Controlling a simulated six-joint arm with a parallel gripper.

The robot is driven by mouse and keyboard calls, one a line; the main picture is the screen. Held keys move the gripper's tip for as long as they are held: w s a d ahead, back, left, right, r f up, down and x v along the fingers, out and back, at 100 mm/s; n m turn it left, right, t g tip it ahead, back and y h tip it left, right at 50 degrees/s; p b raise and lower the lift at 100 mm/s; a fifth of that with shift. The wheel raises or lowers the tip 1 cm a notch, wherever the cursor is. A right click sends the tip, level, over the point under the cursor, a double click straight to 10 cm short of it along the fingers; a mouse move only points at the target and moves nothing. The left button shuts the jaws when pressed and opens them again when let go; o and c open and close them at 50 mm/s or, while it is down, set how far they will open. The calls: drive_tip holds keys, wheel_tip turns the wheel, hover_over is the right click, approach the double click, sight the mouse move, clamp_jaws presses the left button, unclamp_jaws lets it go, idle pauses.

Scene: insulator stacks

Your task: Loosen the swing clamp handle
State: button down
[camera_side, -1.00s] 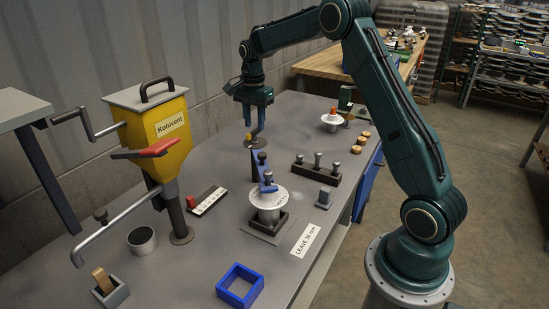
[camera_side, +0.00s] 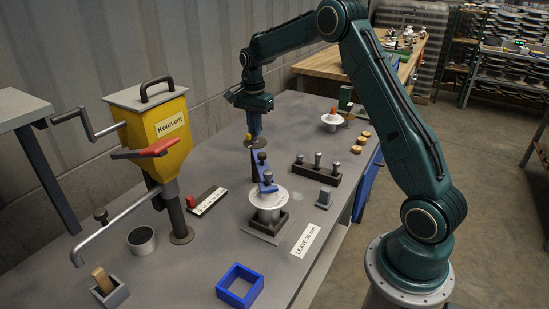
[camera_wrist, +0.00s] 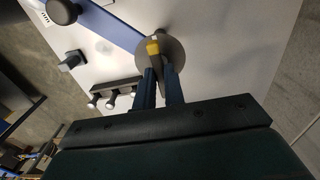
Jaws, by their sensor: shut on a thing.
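The swing clamp handle is a dark lever with a yellow tip (camera_side: 248,137), above a round grey base plate (camera_side: 257,144). The yellow tip also shows in the wrist view (camera_wrist: 152,47), just beyond my fingertips. My gripper (camera_side: 254,133) points down and its blue fingers are shut on the handle; they also show in the wrist view (camera_wrist: 160,80). The clamp's blue arm (camera_side: 262,169) reaches from near the base plate over a white insulator disc (camera_side: 269,199). Dark knobs stand on this arm. The fingers hide part of the handle in the side view.
A yellow hopper (camera_side: 160,128) with a crank stands at the left. A dark rack with several pegs (camera_side: 316,170) and a small grey block (camera_side: 323,199) lie to the right of the clamp. A blue square frame (camera_side: 239,285) is at the front. A white insulator (camera_side: 331,122) stands behind.

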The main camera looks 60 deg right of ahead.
drive_tip(key=shift+n, duration=0.3)
drive_tip(key=n, duration=0.8)
drive_tip(key=shift+n, duration=0.4)
drive_tip(key=n, duration=0.9)
drive_tip(key=shift+r, duration=0.1)
drive_tip(key=shift+n, duration=0.3)
drive_tip(key=c, duration=1.5)
unclamp_jaws()
